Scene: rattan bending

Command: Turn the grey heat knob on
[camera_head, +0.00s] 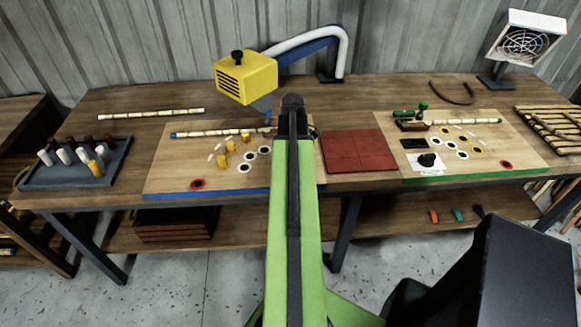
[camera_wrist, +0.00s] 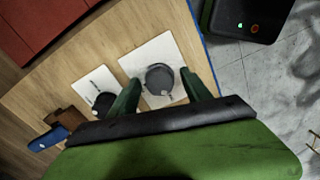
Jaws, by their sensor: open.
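The grey heat knob (camera_wrist: 160,79) is a round dark-grey dial with a light mark, on a white square plate (camera_wrist: 172,49) near the blue-edged side of the left board (camera_head: 163,170). It shows in the wrist view only; my arm hides that spot in the head view. My gripper (camera_wrist: 160,77) is open, its two green fingers to either side of the knob. I cannot tell whether they touch it or how high they are above the plate. A black knob (camera_wrist: 103,104) on another white plate lies to the left in the wrist view.
A yellow heater head (camera_head: 246,77) on a blue and white arm (camera_head: 310,42) hangs behind the left board. A red mat (camera_head: 360,150) lies between the boards. The right board (camera_head: 520,150) has another black knob (camera_head: 428,160). A peg tray (camera_head: 110,165) stands left.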

